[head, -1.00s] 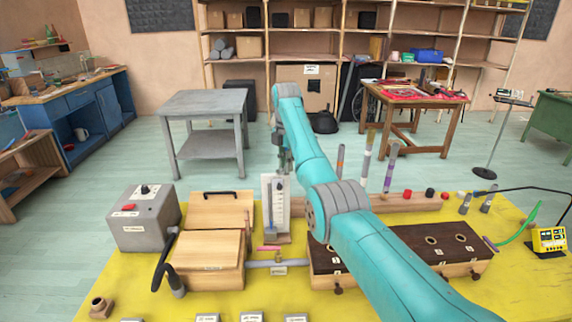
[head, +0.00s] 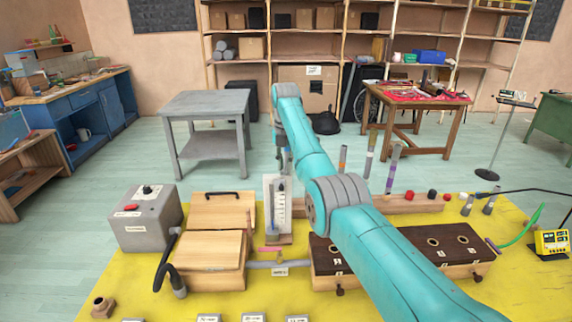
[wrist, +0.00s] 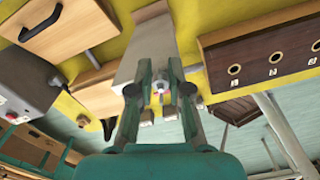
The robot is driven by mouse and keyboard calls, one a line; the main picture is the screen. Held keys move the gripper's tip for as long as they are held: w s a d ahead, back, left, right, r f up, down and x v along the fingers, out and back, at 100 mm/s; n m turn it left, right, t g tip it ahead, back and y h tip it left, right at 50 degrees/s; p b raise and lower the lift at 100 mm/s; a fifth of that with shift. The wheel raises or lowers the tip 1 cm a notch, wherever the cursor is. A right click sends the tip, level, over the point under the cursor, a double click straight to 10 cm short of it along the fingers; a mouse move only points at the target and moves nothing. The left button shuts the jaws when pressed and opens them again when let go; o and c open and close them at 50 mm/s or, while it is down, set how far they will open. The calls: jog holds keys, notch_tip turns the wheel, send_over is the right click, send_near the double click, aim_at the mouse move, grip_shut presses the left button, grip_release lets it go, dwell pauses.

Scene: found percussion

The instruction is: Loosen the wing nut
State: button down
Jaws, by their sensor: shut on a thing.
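My gripper (wrist: 159,90) is shut on a small pale thing between its fingertips, which I take to be the wing nut (wrist: 158,86). The nut is too small for me to make out its wings or how far it is turned. It sits in front of a pale upright panel (wrist: 132,60) in the wrist view. In the head view the panel with a scale (head: 284,202) stands at the middle of the yellow bench. My arm comes in from the right there, and the fingertips and the nut cannot be made out.
A dark-topped wooden box with holes (head: 440,242) stands right of the panel. Wooden boxes (head: 208,248) and a grey control box (head: 146,222) stand to its left. A grey pipe (head: 262,264) runs low between the boxes. Several tubes stand behind the arm.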

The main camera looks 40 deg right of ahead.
jog(key=shift+w+a+n, duration=0.1)
jog(key=shift+w+n, duration=0.05)
jog(key=shift+n, duration=0.75)
jog(key=c, duration=1)
grip_release()
jog(key=shift+r, duration=0.15)
